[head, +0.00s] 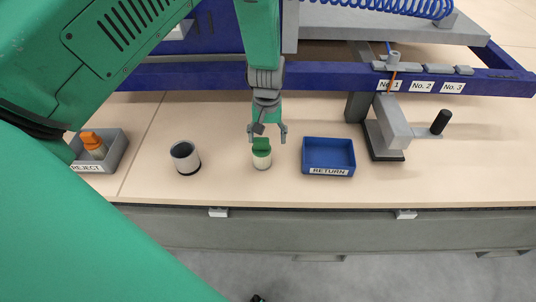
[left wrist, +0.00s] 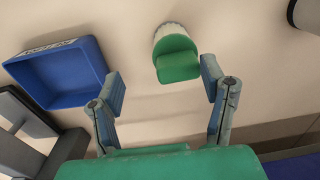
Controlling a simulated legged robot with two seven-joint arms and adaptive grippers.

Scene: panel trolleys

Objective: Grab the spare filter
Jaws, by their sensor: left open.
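A small filter with a green cap and a pale ribbed body (head: 261,160) stands upright on the beige top, between a grey cup and a blue tray. I take it to be the spare filter. In the left wrist view its green cap (left wrist: 177,62) lies just beyond my fingertips, nearer the right finger. My left gripper (head: 267,131) is open and empty, pointing down with its fingers around or just above the cap; it also shows in the left wrist view (left wrist: 162,84). Contact is not clear. My right gripper is not in view.
The empty grey cup (head: 185,157) stands left of the filter, the blue RETURN tray (head: 329,171) right. A grey REJECT tray (head: 86,167) holds an orange-capped filter (head: 93,147). A blue rail (head: 330,76) and a grey fixture (head: 392,122) stand behind and right.

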